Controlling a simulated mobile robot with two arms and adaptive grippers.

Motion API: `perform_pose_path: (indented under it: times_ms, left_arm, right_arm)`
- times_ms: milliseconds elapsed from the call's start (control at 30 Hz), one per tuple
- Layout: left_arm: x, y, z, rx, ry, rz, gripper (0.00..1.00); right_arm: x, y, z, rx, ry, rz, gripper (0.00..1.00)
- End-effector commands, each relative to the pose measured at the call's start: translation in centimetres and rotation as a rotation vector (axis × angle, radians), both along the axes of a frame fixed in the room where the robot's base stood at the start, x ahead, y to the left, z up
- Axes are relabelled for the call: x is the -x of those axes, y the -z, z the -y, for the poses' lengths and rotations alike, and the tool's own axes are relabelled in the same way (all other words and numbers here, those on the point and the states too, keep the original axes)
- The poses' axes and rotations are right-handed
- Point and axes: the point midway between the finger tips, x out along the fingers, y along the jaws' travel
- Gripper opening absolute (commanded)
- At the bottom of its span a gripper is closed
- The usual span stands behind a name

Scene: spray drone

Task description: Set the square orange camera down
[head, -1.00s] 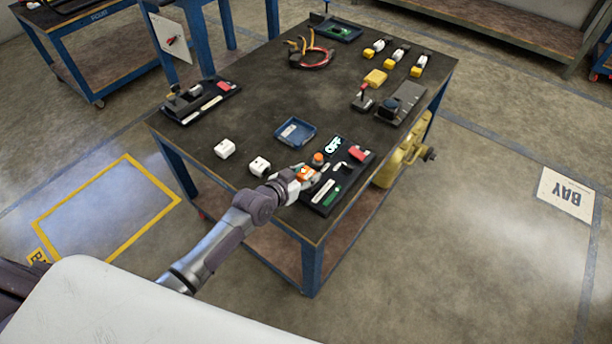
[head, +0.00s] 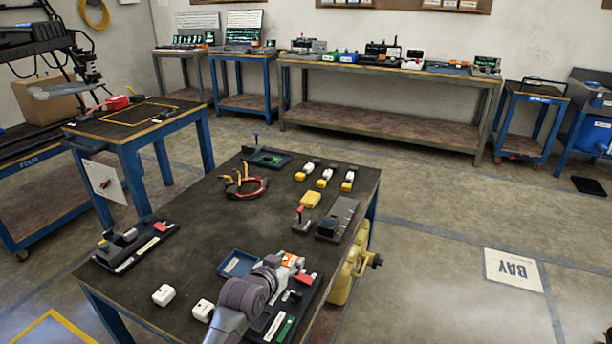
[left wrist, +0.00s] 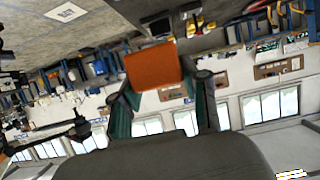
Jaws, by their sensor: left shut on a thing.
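The square orange camera (head: 291,259) is held in my left gripper (head: 284,266), over the near right part of the dark workbench. In the left wrist view the orange camera (left wrist: 153,68) shows as a flat orange square between the two fingers of the gripper (left wrist: 160,85), which are shut on it. In the head view the gripper and wrist cover part of a black tray (head: 312,298) below. The gap between the camera and the tray cannot be judged. My right gripper is not in view.
A blue tray (head: 231,271) lies left of the gripper, with two white blocks (head: 163,295) (head: 203,310) nearer the front. Red-handled pliers or cable (head: 246,188), a yellow block (head: 310,200) and a dark device (head: 338,218) stand farther back. The bench's middle is clear.

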Motion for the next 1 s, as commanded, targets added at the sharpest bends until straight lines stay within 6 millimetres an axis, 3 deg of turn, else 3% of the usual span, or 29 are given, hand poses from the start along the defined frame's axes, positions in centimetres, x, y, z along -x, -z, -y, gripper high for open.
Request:
perform_pose_path:
  times_ms: [167,267,500,700,833,1000]
  left_arm:
    - [2.3,-1.7,-0.2,0.001,-0.013,0.002,0.09]
    - [5.0,-3.5,-0.8,-0.002,-0.037,0.002,0.09]
    - [13.1,-9.2,-4.6,-0.008,-0.161,-0.001,0.09]
    - [18.8,-13.3,-8.0,-0.005,-0.276,-0.001,0.09]
    - [21.1,-14.9,-9.4,-0.001,-0.325,0.0,0.09]
    - [22.1,-15.6,-10.1,0.001,-0.349,0.001,0.09]
  right_arm:
    - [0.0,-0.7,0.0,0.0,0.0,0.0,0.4]
    - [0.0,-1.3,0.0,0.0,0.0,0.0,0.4]
    - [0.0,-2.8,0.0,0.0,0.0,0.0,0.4]
    - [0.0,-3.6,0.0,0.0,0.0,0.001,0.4]
    - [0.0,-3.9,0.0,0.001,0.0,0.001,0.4]
    - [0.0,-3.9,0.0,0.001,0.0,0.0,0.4]
